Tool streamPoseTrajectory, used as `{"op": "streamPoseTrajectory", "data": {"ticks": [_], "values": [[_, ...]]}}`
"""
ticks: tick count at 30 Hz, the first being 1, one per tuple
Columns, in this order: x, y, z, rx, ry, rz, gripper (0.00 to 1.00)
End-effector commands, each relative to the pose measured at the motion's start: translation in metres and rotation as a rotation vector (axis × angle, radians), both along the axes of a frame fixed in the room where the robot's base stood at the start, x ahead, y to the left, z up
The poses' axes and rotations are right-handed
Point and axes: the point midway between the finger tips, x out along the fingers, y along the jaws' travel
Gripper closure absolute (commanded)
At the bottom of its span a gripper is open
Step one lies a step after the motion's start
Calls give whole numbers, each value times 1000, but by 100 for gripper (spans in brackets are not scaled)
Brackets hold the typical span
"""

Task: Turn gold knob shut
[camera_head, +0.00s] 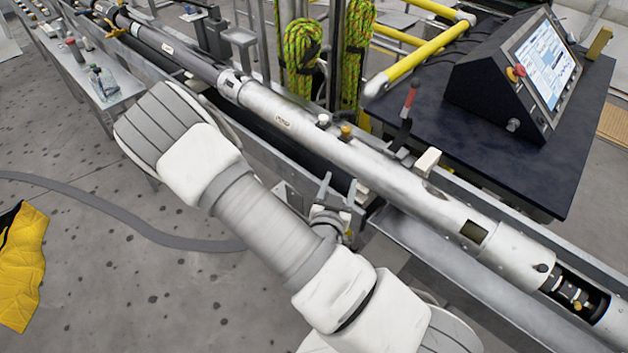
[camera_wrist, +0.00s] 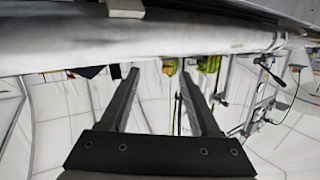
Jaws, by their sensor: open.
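A small gold knob (camera_head: 346,131) stands at the upper side of the long silver tube (camera_head: 390,178), near its middle, in the head view. Smaller gold fittings (camera_head: 577,302) show inside the tube's open section at lower right. I cannot tell which gold part is the one named. My gripper (camera_head: 338,187) is on the near side of the tube, lower in the picture than the upper knob. In the wrist view my gripper (camera_wrist: 158,72) has its two dark fingers apart, with nothing between them, and the tube (camera_wrist: 130,40) crosses above the fingertips. No gold knob can be made out there.
A metal trough (camera_head: 440,250) runs along the tube. A dark table (camera_head: 530,170) with a control console (camera_head: 515,75) stands at right. A red-tipped lever (camera_head: 409,100) and a pale block (camera_head: 428,161) are close to the tube. Green ropes (camera_head: 302,50) hang behind it.

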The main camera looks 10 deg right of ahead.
Motion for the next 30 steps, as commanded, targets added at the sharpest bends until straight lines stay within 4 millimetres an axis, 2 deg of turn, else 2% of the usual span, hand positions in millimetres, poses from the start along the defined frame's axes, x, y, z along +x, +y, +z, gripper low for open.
{"op": "streamPoseTrajectory", "data": {"ticks": [15, 30], "values": [[11, 17, -24, 257, 191, -66, 37], [17, 49, -19, 451, 358, -18, 37]]}}
